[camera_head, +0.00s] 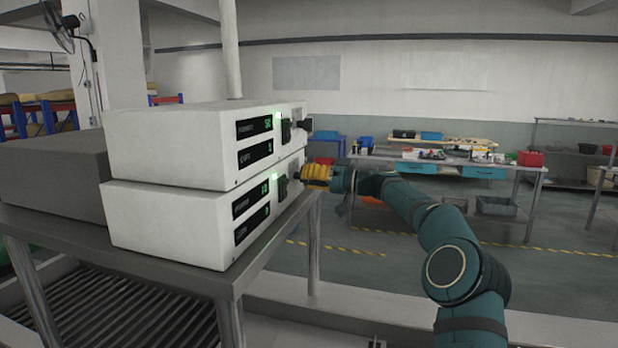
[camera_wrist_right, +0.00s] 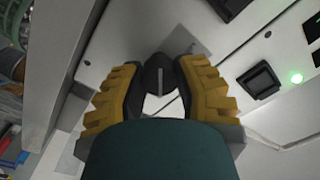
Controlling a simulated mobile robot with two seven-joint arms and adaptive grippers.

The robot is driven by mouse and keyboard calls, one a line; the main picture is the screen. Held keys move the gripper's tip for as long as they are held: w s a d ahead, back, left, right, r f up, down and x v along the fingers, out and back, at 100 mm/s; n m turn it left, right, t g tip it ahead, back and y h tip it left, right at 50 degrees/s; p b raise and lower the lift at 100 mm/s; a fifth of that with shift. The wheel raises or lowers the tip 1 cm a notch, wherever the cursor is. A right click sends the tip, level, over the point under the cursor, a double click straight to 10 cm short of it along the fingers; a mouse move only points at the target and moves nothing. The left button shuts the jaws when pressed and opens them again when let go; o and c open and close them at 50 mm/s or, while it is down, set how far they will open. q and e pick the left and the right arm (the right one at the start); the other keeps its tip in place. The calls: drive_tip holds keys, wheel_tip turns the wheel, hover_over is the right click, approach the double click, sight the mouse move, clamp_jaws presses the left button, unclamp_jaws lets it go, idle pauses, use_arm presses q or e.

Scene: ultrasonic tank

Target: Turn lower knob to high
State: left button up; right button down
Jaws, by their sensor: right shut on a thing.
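Two white control boxes are stacked on a grey metal table. The lower box (camera_head: 165,215) has two dark displays, a black switch with a green light, and its knob side is partly covered by my right gripper. My right gripper (camera_head: 305,176) has yellow fingers and reaches the lower box's front from the right. In the right wrist view the lower knob (camera_wrist_right: 158,75) is black with a pale pointer line and sits between the yellow fingertips. The right gripper is shut on it. The upper box (camera_head: 180,147) has its own black knob (camera_head: 306,124), free of any gripper. My left gripper is not in view.
The grey metal table (camera_head: 275,245) carries the boxes, with a dark grey block (camera_head: 50,175) behind them. A ribbed grate lies below the table at left. A workbench (camera_head: 450,165) with bins stands farther back; the floor between is open.

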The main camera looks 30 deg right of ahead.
drive_tip(key=shift+m, duration=0.9)
drive_tip(key=shift+f, duration=0.1)
drive_tip(key=c, duration=0.6)
unclamp_jaws()
drive_tip(key=shift+a, duration=0.1)
drive_tip(key=v, duration=1.2)
